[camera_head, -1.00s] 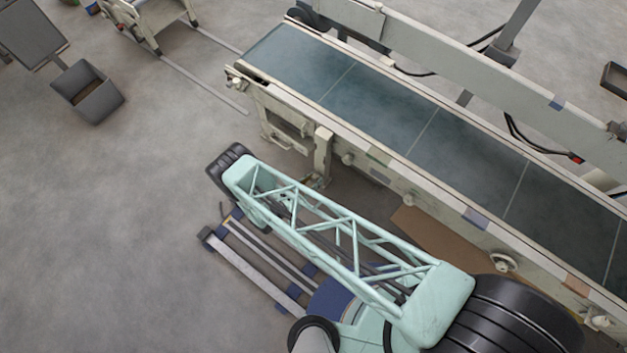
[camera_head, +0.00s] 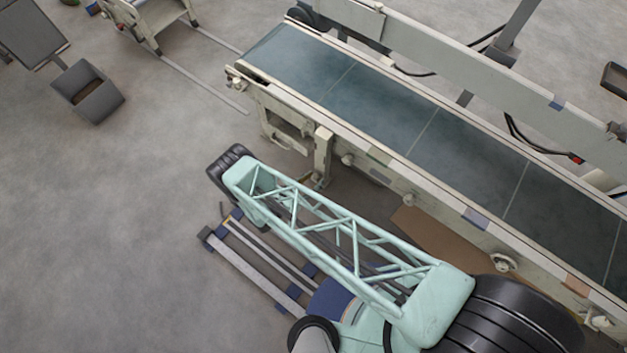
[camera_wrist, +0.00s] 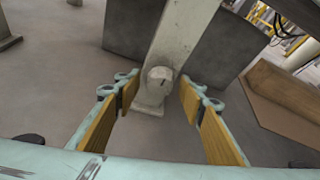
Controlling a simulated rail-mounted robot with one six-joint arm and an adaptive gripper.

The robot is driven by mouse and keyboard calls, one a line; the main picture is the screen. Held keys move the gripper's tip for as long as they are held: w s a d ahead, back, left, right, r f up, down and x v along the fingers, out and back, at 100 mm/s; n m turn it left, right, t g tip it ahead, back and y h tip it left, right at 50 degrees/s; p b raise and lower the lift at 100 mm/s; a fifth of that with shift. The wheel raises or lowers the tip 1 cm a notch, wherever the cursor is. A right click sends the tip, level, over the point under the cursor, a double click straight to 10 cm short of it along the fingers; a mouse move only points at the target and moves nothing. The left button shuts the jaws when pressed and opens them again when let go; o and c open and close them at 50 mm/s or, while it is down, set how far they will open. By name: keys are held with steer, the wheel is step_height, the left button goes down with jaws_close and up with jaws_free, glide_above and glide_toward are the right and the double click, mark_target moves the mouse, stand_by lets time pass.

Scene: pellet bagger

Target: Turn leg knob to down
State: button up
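In the wrist view a conveyor leg (camera_wrist: 183,35) runs down between my fingers. A round, pale grey knob (camera_wrist: 159,78) sits on the face of the leg near its foot. My gripper (camera_wrist: 155,98) is open, with one yellow-padded finger on each side of the knob and clear space between pads and knob. How the knob is turned is hard to make out. In the head view the conveyor (camera_head: 368,100) stands at the right, with its leg (camera_head: 322,158) beside my arm. My gripper is hidden there behind my arm.
In the wrist view, dark panels stand behind the leg and a brown board (camera_wrist: 285,100) lies at the right. In the head view, a grey bin (camera_head: 88,92) stands at the upper left.

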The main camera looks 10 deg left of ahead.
steer(key=shift+s, duration=0.1)
steer(key=v, duration=1.1)
steer(key=shift+s+a, duration=0.15)
steer(key=shift+s, duration=0.2)
steer(key=shift+r, duration=0.15)
stand_by(0.6)
